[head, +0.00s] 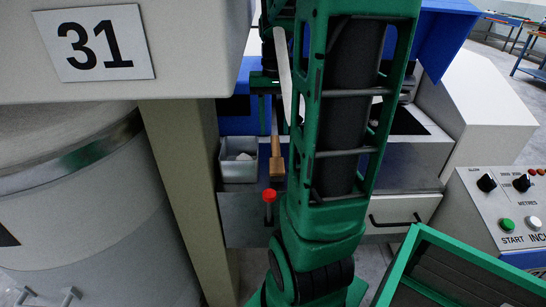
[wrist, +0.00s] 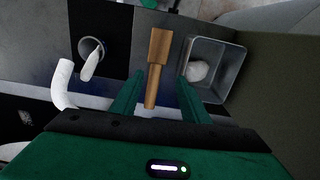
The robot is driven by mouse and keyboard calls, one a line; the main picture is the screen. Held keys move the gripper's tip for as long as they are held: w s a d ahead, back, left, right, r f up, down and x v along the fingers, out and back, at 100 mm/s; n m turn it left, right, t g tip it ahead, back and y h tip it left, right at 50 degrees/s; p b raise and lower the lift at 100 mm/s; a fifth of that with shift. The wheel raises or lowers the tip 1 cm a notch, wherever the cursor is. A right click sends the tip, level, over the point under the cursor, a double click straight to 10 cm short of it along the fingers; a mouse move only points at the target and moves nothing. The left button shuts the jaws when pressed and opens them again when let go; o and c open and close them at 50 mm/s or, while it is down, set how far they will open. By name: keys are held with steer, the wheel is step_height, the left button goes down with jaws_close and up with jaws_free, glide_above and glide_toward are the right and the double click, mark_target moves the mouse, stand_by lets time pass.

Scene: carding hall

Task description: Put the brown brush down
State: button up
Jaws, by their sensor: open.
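The brown brush (wrist: 157,62) shows in the wrist view as a wooden block with a narrower handle pointing towards my gripper. My gripper (wrist: 160,84) is open, with one green finger on each side of the handle and a gap visible on both sides. The brush also shows in the head view (head: 277,160), at the left of my arm, over or on the grey bench surface. I cannot tell whether it rests fully on that surface. My gripper is mostly hidden behind my arm in the head view.
A metal tray (wrist: 232,72) with white fluff stands right of the brush. A round cup (wrist: 92,47) and a white curved tube (wrist: 64,84) are on the left. In the head view, a red knob (head: 269,195) stands near the bench front and a beige post (head: 185,190) rises at left.

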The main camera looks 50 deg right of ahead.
steer(key=s+a+f+n, duration=0.3)
steer(key=s+a+f, duration=0.1)
steer(key=s+a, duration=0.8)
steer(key=a, duration=0.2)
steer(key=shift+s+a+f, duration=0.2)
steer(key=shift+s+a, duration=0.1)
steer(key=shift+w+f, duration=0.25)
steer(key=shift+w, duration=0.35)
